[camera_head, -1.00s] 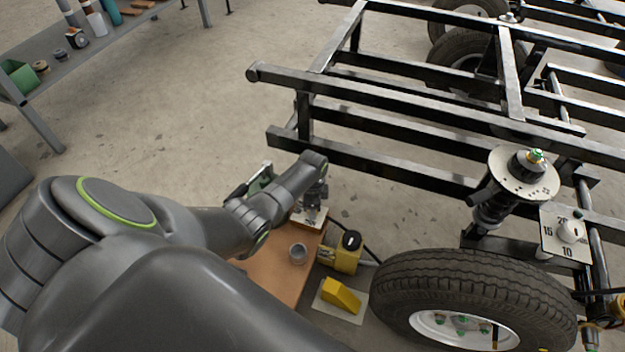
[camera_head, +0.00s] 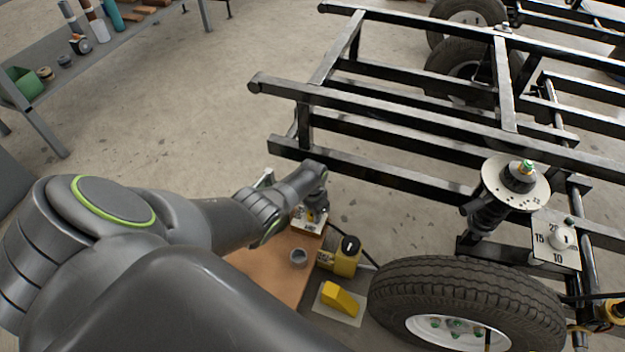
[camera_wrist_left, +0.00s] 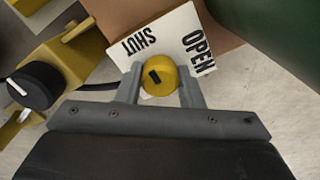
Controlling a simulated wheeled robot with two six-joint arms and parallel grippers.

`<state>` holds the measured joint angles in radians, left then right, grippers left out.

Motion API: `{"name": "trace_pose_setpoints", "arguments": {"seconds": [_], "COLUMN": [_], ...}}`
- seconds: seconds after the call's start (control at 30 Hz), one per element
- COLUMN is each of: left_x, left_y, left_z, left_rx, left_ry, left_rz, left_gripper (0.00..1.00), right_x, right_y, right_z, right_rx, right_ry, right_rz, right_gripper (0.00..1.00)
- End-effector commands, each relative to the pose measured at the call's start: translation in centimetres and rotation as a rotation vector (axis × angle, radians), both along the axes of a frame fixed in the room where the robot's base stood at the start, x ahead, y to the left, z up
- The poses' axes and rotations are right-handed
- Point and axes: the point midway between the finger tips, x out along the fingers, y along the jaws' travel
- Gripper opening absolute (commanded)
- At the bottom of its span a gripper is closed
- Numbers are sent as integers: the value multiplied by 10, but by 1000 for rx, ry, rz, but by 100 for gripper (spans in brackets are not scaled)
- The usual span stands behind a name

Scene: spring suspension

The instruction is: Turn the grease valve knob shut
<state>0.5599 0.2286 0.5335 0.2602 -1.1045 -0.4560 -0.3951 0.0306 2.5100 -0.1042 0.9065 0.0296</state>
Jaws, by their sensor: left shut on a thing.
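In the left wrist view, the round yellow knob (camera_wrist_left: 160,78) with a black mark sits between the two fingers of my left gripper (camera_wrist_left: 161,86), which is shut on its sides. A white plate (camera_wrist_left: 165,35) behind it reads SHUT at left and OPEN at right. The black mark lies a little left of the knob's middle, on the SHUT side. In the head view my left gripper (camera_head: 317,208) points down over the same white plate (camera_head: 303,226) at the back of a brown board; the knob is mostly hidden there. My right gripper is not in view.
A yellow unit with a black knob (camera_head: 347,254) stands close beside the board (camera_head: 270,262). A yellow wedge (camera_head: 338,298) lies in front of it. A tyre (camera_head: 465,285), a spring strut (camera_head: 490,205) and the black frame (camera_head: 380,175) fill the right. A dark green shape (camera_wrist_left: 280,25) is near the wrist.

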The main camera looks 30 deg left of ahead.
Motion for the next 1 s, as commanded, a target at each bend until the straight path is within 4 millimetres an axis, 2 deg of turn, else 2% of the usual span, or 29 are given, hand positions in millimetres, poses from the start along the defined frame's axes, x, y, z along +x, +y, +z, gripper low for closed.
{"name": "trace_pose_setpoints", "arguments": {"seconds": [0.47,0.5,0.63,1.0], "left_x": [-2,-2,-1,0], "left_y": [0,0,0,0], "left_z": [-1,-1,-1,4], "left_rx": [-1,-1,0,0], "left_ry": [4,4,3,0], "left_rz": [15,15,14,12], "left_gripper": [11,38,55,56], "right_x": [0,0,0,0], "right_y": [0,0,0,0], "right_z": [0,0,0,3], "right_rx": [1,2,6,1], "right_ry": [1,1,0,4], "right_rz": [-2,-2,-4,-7], "right_gripper": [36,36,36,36]}}
